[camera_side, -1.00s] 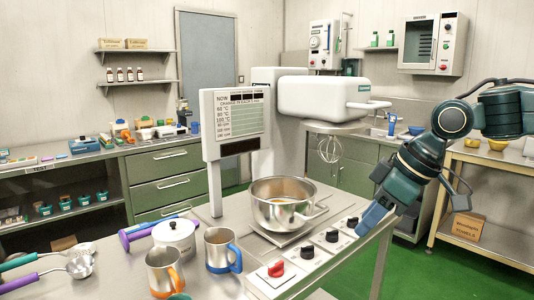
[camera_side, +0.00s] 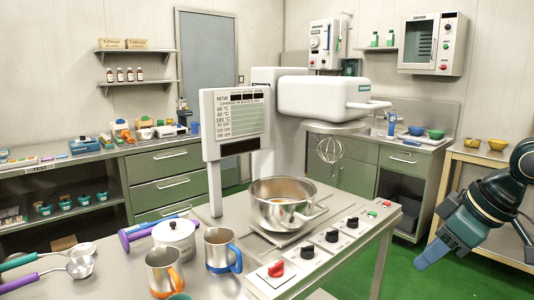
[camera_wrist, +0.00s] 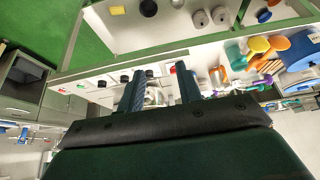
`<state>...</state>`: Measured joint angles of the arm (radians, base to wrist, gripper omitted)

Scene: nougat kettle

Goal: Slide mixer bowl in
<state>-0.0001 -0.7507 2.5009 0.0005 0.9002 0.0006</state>
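The steel mixer bowl (camera_side: 282,213) sits upright on a flat plate (camera_side: 262,236) on the steel counter, with a handle on its right side and some pale brown content inside. The white mixer (camera_side: 322,98) stands behind it, and its wire whisk (camera_side: 329,149) hangs behind and to the right of the bowl, apart from it. My gripper (camera_side: 427,262) is at the lower right, beyond the counter's right edge and well away from the bowl. In the wrist view my gripper (camera_wrist: 157,82) has its two fingers spread with nothing held; small, partly hidden items show beyond them.
A control strip with a red knob (camera_side: 276,268) and black knobs runs along the counter's right edge. A display panel (camera_side: 236,122) stands left of the bowl. A lidded white pot (camera_side: 175,238), an orange-handled mug (camera_side: 164,270) and a blue-handled mug (camera_side: 222,250) stand front left.

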